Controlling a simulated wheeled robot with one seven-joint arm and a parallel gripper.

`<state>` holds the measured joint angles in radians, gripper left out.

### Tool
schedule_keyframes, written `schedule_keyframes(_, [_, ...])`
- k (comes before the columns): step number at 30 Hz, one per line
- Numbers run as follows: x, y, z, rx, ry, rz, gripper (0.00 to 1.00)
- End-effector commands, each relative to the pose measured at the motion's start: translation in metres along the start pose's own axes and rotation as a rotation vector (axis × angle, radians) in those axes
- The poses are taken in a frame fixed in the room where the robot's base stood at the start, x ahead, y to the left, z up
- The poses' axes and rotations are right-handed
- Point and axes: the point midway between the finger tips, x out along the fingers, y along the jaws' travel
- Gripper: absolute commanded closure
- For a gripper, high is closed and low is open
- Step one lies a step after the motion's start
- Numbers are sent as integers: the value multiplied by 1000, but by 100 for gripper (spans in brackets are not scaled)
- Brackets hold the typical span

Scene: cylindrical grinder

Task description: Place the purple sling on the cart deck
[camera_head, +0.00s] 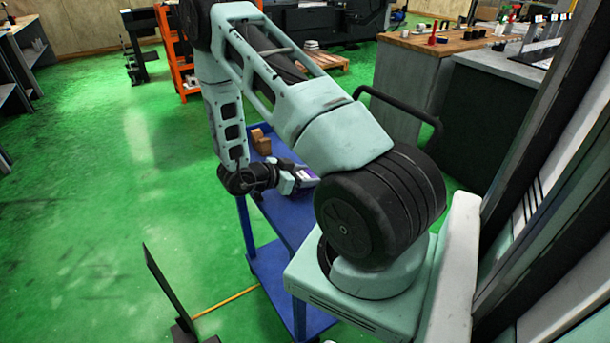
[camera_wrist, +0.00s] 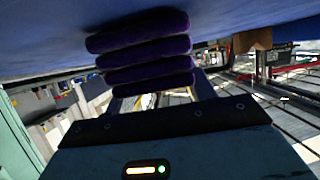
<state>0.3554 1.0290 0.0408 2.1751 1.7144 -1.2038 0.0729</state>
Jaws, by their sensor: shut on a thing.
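My gripper (camera_head: 298,178) reaches over the blue cart deck (camera_head: 290,216) and is shut on the purple sling (camera_head: 306,174). In the wrist view the sling (camera_wrist: 145,52) shows as a stack of dark purple folds between the gripper's fingers (camera_wrist: 158,97). The blue deck (camera_wrist: 45,40) fills the top of that view, right against the sling's outermost fold. I cannot tell whether the sling touches the deck or hangs just above it. My arm hides part of the cart's right side in the head view.
A brown block (camera_head: 261,142) stands on the far end of the deck. The cart has a lower blue shelf (camera_head: 270,268) and a black handle (camera_head: 400,100). A wooden-topped bench (camera_head: 425,45) stands behind at right. Green floor is open at left.

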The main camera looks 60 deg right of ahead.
Motion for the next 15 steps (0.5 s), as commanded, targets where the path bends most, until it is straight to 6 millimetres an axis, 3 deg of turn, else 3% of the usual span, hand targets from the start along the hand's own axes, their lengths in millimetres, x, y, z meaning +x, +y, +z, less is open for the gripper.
schedule_keyframes(6, [1,0,3,-1,1,0,77])
schedule_keyframes(7, [1,0,3,-1,0,0,40])
schedule_keyframes(9, [1,0,2,-1,0,0,24])
schedule_keyframes(15, [1,0,2,-1,0,0,24])
